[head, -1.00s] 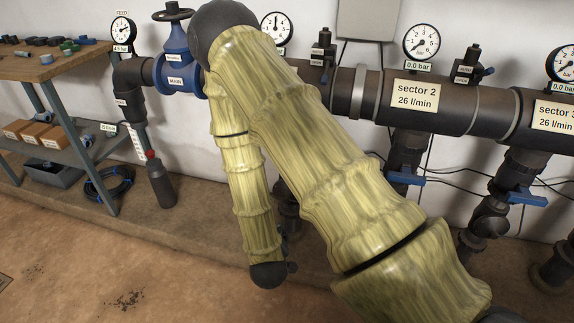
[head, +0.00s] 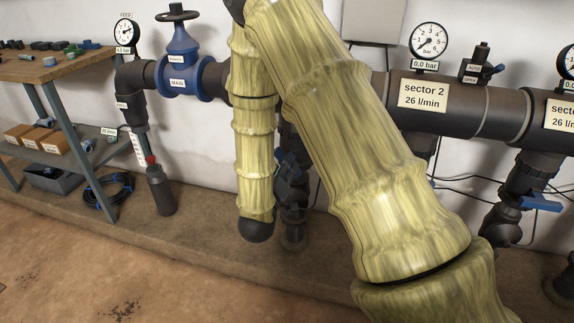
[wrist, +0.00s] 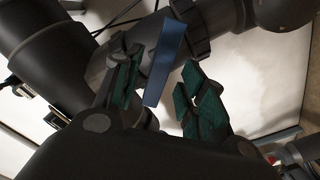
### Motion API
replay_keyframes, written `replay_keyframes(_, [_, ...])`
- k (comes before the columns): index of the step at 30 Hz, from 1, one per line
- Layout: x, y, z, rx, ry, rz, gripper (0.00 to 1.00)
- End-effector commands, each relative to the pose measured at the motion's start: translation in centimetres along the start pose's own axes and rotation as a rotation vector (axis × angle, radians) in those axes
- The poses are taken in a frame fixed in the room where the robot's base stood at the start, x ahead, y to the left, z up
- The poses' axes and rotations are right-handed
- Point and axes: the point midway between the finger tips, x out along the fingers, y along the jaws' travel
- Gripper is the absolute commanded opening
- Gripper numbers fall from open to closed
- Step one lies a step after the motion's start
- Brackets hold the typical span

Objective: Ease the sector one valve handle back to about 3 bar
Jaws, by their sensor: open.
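The blue valve handle (wrist: 168,58) shows in the wrist view as a flat bar. It lies between the two green-padded fingers of my gripper (wrist: 160,66), which are open, with gaps visible beside the bar.
Right of my arm, the sector 2 pipe (head: 445,104) has a gauge (head: 429,41) reading 0.0 bar. Another blue handle (head: 541,202) is further right. The blue main valve (head: 180,68) and feed gauge (head: 126,36) are left. A workbench (head: 55,66) stands at far left.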

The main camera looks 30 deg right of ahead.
Motion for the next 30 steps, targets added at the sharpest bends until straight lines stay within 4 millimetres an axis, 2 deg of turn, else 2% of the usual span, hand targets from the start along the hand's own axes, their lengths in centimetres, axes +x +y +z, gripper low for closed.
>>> replay_keyframes(3, [1.8,-0.1,0.2,0.001,-0.001,0.002,0.41])
replay_keyframes(9, [3.5,0.0,0.1,0.001,-0.001,0.001,0.41])
replay_keyframes(20, [3.9,0.0,0.0,-0.001,0.000,-0.001,0.41])
replay_keyframes(22, [3.9,0.0,0.0,-0.001,0.000,-0.001,0.34])
replay_keyframes(27, [3.9,0.0,0.0,0.000,0.000,-0.001,0.03])
replay_keyframes(30, [3.9,0.0,0.0,0.000,0.000,-0.001,0.00])
